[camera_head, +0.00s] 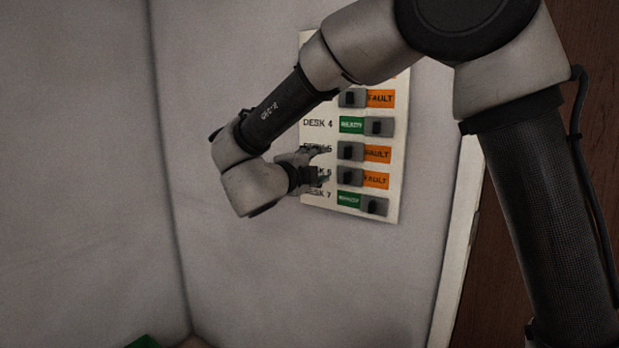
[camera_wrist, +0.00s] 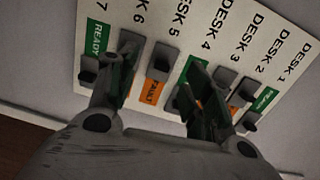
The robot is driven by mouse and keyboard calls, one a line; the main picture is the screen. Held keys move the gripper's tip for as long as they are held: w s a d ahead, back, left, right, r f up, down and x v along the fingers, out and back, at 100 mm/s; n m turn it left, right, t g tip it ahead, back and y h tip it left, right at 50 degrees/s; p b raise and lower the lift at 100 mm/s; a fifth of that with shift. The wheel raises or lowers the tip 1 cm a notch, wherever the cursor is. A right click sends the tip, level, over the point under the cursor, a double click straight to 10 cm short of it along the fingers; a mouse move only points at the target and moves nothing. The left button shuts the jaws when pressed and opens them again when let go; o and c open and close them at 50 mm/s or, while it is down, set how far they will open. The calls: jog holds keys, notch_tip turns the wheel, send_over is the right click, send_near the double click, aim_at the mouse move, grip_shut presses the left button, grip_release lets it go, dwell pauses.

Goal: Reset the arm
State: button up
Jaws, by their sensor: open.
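My arm reaches from the upper right across the head view, bent at the elbow, its wrist low and to the left. My gripper (camera_head: 320,165) is open, its fingers pointing right at the white desk panel (camera_head: 325,136) around the DESK 5 and DESK 6 rows. In the wrist view my gripper (camera_wrist: 165,62) has its two fingers spread in front of the panel (camera_wrist: 215,50), with nothing visible between them but panel face, including DESK 5's orange FAULT label (camera_wrist: 155,90). I cannot tell whether a fingertip touches the panel.
DESK 4's green label (camera_head: 351,124) and DESK 7's green label (camera_head: 348,199) show, as does DESK 6's orange FAULT label (camera_head: 376,180). The forearm covers the panel's upper part. A pale wall (camera_head: 230,60) surrounds the panel; brown wood (camera_head: 500,260) stands at right.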

jog(key=a+f+n+g+y, duration=0.1)
jog(key=a+f+n+y, duration=0.3)
jog(key=a+n+y, duration=0.35)
jog(key=a+f+n+g+y, duration=0.1)
jog(key=a+f+n+y, duration=0.2)
jog(key=a+n+y, duration=0.4)
jog(key=s+d+f+n+g+h, duration=0.15)
jog(key=s+d+n+g, duration=0.4)
jog(key=s+d, duration=0.7)
jog(key=s+d+f+n+g+h, duration=0.1)
jog(key=s+d+f+n+g, duration=0.4)
jog(key=d, duration=1.1)
jog(key=s+d+r+m+t+h, duration=0.1)
jog(key=s+d+r+h, duration=0.2)
jog(key=s+d, duration=1)
notch_tip(320, 180, up, 3)
jog(key=d, duration=0.2)
jog(key=shift+d+f+t, duration=0.15)
jog(key=shift+d+t, duration=0.2)
